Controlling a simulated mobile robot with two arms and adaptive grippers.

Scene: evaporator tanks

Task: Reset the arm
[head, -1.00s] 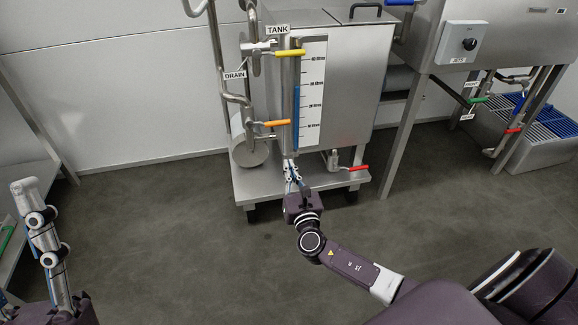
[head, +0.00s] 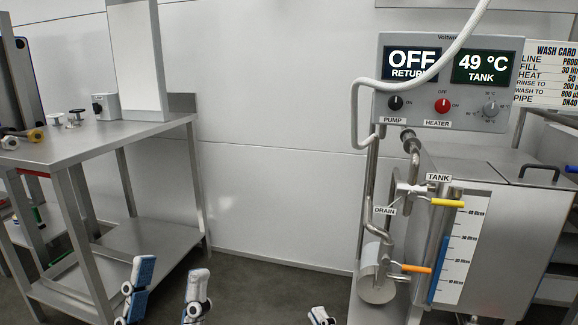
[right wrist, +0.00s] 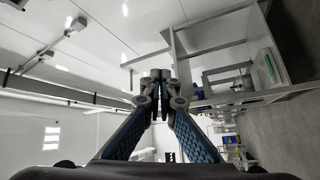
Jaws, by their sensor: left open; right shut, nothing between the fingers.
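My left gripper (head: 168,286) shows at the bottom left of the head view, its two blue-and-white fingers spread apart and empty. My right gripper (head: 320,316) barely shows at the bottom edge, left of the tank. In the right wrist view, its fingers (right wrist: 160,76) meet at the tips with nothing between them. They point towards the ceiling and wall there, clear of any object. The rest of both arms is hidden below the head view.
A steel tank (head: 490,190) with yellow (head: 447,203) and orange (head: 417,268) valve handles stands at the right. A control panel (head: 448,82) above reads OFF and 49 °C. A steel table (head: 85,146) with small fittings stands at the left. Bare wall lies between.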

